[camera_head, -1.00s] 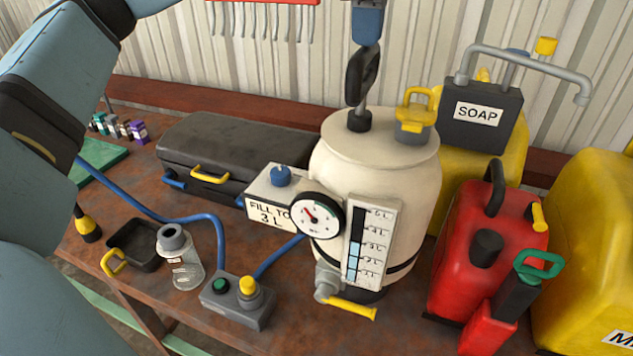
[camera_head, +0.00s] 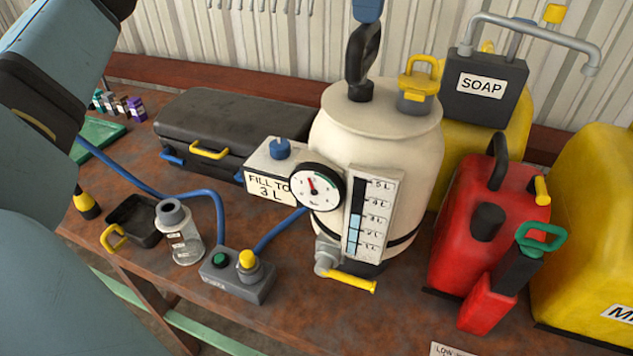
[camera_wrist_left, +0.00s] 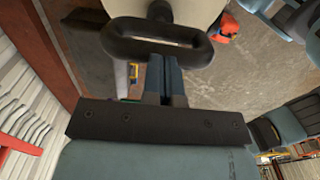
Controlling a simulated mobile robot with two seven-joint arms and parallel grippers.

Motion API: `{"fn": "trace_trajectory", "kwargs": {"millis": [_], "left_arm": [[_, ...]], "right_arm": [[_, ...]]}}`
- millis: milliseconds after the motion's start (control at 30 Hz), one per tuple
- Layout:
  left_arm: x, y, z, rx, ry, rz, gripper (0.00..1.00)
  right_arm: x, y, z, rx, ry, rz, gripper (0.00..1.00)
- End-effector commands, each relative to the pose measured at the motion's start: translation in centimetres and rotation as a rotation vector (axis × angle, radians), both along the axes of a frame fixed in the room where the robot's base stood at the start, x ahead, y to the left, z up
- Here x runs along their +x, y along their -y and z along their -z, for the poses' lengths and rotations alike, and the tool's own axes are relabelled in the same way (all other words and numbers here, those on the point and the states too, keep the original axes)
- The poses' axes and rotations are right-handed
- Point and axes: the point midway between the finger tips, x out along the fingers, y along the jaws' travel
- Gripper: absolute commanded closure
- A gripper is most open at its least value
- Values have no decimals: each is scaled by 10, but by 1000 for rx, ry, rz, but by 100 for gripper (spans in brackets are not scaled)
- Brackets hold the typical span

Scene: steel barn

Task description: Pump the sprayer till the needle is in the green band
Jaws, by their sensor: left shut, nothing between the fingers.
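The cream sprayer tank (camera_head: 370,140) stands on the bench. Its black loop pump handle (camera_head: 350,66) rises from the lid and also shows in the left wrist view (camera_wrist_left: 118,42). The round gauge (camera_head: 317,187) has a red needle pointing nearly straight up, slightly left, short of the green band at the dial's right. The level strip (camera_head: 373,212) shows blue up to about 3 L. My left gripper (camera_head: 367,10) is shut and empty, fingertips at the handle's top; its fingers show in the wrist view (camera_wrist_left: 165,82). Whether they touch it is unclear. My right gripper is out of view.
A yellow-handled cap (camera_head: 418,85) is on the lid, and a yellow-lever valve (camera_head: 350,281) is low in front. A switch box (camera_head: 238,275), clear bottle (camera_head: 180,235) and black case (camera_head: 225,130) are left. A red can (camera_head: 485,230) and SOAP container (camera_head: 485,88) are right.

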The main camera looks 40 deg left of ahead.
Motion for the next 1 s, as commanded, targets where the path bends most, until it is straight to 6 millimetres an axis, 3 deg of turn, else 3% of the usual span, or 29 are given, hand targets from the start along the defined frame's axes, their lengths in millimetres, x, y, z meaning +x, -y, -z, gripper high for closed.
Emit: {"fn": "trace_trajectory", "kwargs": {"millis": [700, 1000], "left_arm": [[0, 0, -68, 0, -1, 0, 100], [0, 0, -71, 0, 0, 0, 100]], "right_arm": [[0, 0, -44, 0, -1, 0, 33], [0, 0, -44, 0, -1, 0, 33]]}}
